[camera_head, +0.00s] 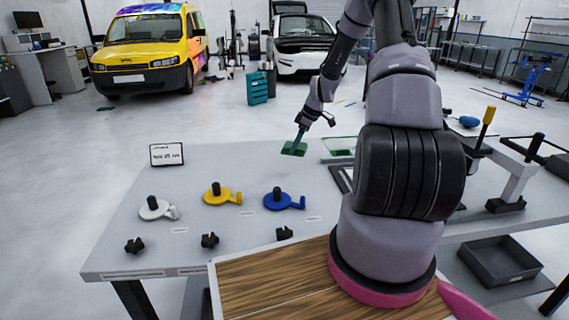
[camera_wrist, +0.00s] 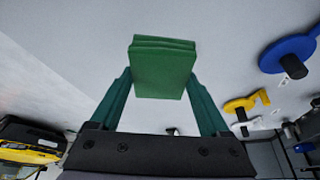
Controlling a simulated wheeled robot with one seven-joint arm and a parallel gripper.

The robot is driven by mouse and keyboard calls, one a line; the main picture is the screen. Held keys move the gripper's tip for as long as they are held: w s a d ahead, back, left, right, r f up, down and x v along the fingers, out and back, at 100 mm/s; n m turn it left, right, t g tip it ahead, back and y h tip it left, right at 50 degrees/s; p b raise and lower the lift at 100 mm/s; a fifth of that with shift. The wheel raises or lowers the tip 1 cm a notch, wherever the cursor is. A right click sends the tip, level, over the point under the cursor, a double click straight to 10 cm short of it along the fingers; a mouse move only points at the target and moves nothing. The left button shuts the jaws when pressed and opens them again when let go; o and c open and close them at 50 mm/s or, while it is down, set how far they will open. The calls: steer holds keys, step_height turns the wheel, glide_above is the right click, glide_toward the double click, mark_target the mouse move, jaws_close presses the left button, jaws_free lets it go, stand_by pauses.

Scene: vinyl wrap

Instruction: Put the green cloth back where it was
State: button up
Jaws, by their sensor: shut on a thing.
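The green cloth (camera_wrist: 163,70) is a folded rectangular pad. In the wrist view it sits between the tips of my gripper's two green fingers (camera_wrist: 163,85), which are shut on it. In the head view my gripper (camera_head: 297,143) is over the far part of the grey table (camera_head: 225,157), with the cloth (camera_head: 293,149) at its tip. I cannot tell whether the cloth touches the tabletop. To its right a flat green-edged panel (camera_head: 338,146) lies on the table, partly hidden behind my arm.
White (camera_head: 156,209), yellow (camera_head: 221,195) and blue (camera_head: 283,200) hooked discs with black knobs stand on the near table. Several small black knobs line the front. A small sign (camera_head: 166,154) stands at the left edge. The table between sign and gripper is clear.

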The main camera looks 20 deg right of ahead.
step_height(320, 180, down, 2)
steer(key=shift+a+f, duration=0.1)
steer(key=shift+f, duration=2.15)
steer(key=o, duration=1.2)
steer(key=shift+f, duration=0.15)
steer(key=shift+c, duration=0.2)
steer(key=v, duration=1.2)
step_height(320, 180, up, 12)
steer(key=m+h, duration=0.1)
steer(key=m, duration=0.2)
glide_above(292, 167)
steer(key=s, duration=0.7)
steer(key=s+a+r+m+t+h, duration=0.15)
steer(key=s+a+r+m, duration=0.25)
steer(key=s+r, duration=0.55)
steer(key=s+a+r+m+t, duration=0.1)
steer(key=s+a+r+m, duration=0.2)
steer(key=s, duration=0.5)
steer(key=s+a+r+m+t, duration=0.2)
steer(key=s+a+r+m, duration=0.1)
steer(key=s+r+m, duration=0.2)
steer(key=s+r+y, duration=0.1)
steer(key=s+r, duration=0.1)
steer(key=s, duration=0.2)
steer(key=shift+s+r, duration=0.2)
steer(key=shift+r, duration=0.05)
